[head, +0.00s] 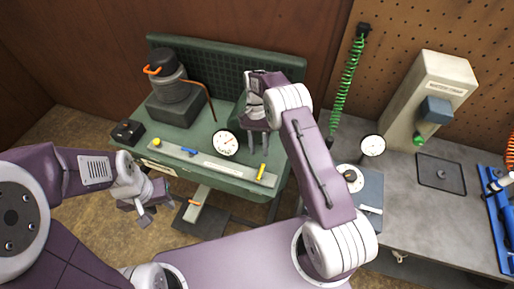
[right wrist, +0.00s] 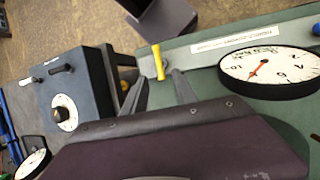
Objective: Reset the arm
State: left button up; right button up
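My right arm reaches over the green lift bench (head: 190,135), and its gripper (head: 258,148) hangs above the bench, right of the round white dial gauge (head: 225,143). In the right wrist view my right gripper (right wrist: 160,92) has its two fingers apart with nothing between them. The yellow lever (right wrist: 158,62) shows just beyond the fingertips; it also shows at the bench's front right in the head view (head: 262,172). My left gripper (head: 158,211) is in front of the bench's left side, over the floor, with its fingers apart and empty.
A dark machine with an orange handle (head: 167,78) stands at the bench's back left. A grey worktop (head: 420,215) at right carries a grey-blue box (head: 371,190), a dial (head: 373,145) and a beige press (head: 432,90). A green coiled hose (head: 348,85) hangs between.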

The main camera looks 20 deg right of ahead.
pick_arm(q)
jog(key=shift+s, duration=0.35)
pick_arm(e)
jog(key=shift+s+d+r, duration=0.1)
jog(key=shift+s, duration=0.2)
pick_arm(q)
jog(key=shift+w, duration=0.1)
pick_arm(e)
jog(key=shift+w, duration=0.1)
